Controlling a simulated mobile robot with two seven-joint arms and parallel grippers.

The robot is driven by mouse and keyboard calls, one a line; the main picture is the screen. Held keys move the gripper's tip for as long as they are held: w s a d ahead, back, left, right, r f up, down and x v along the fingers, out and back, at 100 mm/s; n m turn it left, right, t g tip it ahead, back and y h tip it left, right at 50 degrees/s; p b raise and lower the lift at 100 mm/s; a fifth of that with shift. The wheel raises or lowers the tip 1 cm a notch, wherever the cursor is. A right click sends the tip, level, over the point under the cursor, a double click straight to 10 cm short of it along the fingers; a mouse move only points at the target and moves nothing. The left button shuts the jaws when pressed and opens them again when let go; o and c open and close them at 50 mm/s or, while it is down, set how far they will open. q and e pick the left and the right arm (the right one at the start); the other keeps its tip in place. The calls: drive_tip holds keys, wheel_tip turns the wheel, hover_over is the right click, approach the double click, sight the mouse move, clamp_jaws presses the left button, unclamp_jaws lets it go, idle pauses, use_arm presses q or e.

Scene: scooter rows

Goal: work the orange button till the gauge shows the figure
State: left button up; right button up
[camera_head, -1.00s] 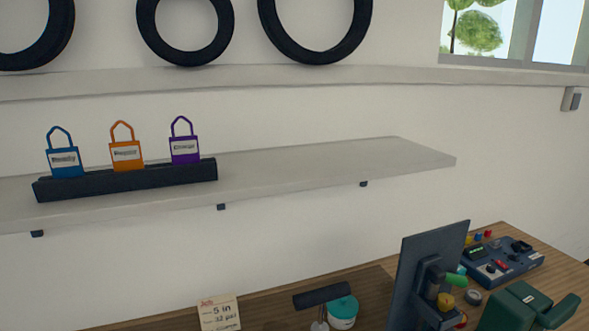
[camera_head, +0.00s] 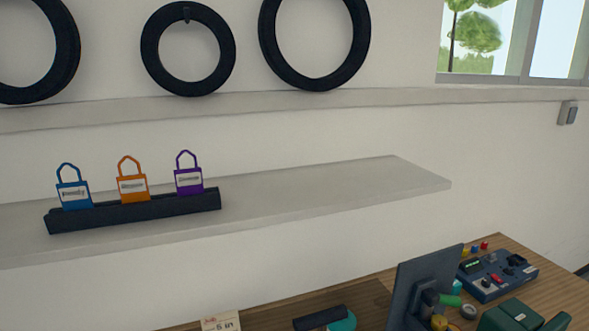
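A blue device (camera_head: 497,274) with a small green-lit display (camera_head: 472,266) and a red part on its face sits on the wooden bench at the lower right. The display is too small to read. Small yellow, blue and red knobs or buttons (camera_head: 474,249) show at its back edge; I cannot make out an orange button. A note card (camera_head: 221,322) at the bottom edge reads "5 in" and is cut off below. Neither of my grippers is in view.
A dark upright panel (camera_head: 424,286) stands on the bench (camera_head: 373,291), with a dark green object (camera_head: 510,318) to its right. A dark roller-like bar (camera_head: 320,317) lies left.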

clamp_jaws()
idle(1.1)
